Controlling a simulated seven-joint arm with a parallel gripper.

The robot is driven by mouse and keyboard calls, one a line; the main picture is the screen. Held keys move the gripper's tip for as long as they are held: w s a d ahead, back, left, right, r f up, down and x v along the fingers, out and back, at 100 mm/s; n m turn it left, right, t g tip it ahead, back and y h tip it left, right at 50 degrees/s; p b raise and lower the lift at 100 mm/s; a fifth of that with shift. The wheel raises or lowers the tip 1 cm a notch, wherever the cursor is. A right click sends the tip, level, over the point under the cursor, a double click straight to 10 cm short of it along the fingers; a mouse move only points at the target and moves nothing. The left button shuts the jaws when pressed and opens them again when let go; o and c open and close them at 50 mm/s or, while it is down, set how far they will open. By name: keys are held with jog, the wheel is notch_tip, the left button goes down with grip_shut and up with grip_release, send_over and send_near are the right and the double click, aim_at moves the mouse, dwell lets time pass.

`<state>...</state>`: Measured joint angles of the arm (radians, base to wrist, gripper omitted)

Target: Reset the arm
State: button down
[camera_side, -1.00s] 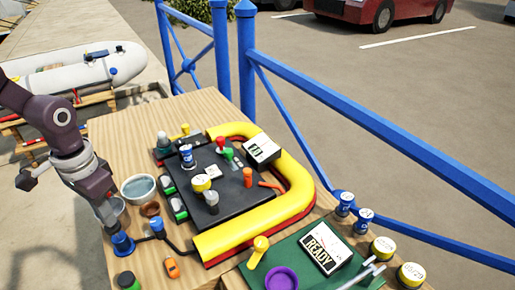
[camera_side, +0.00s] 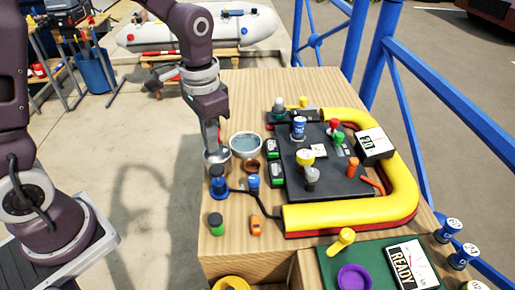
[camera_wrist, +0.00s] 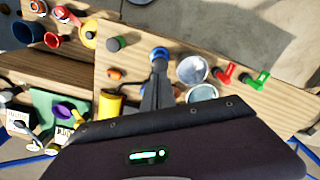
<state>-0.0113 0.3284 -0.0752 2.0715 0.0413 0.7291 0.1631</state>
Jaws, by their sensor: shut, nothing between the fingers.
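My gripper (camera_side: 213,140) points down at the left side of the wooden table (camera_side: 230,90). Its fingers are shut and empty. In the side view it is near a grey metal bowl (camera_side: 217,157), left of a larger bowl of bluish contents (camera_side: 245,146). A blue-topped piece (camera_side: 218,186) stands just below it; I cannot tell whether they touch. In the wrist view the dark fingers (camera_wrist: 158,88) run up toward a blue piece (camera_wrist: 160,54), partly hiding what lies beneath. My arm stands upright at the left of the side view.
Blue railings (camera_side: 440,100) edge the right side.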

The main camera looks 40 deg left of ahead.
jog(key=s+r+n+t, duration=0.1)
jog(key=s+r+t, duration=0.1)
jog(key=s+r, duration=0.4)
jog(key=s+a+r+n+t, duration=0.1)
jog(key=s+r+n+t, duration=0.1)
jog(key=s+r, duration=0.4)
jog(key=s+t, duration=0.1)
jog(key=s, duration=0.4)
jog(key=shift+a+r, duration=0.25)
jog(key=shift+r, duration=0.1)
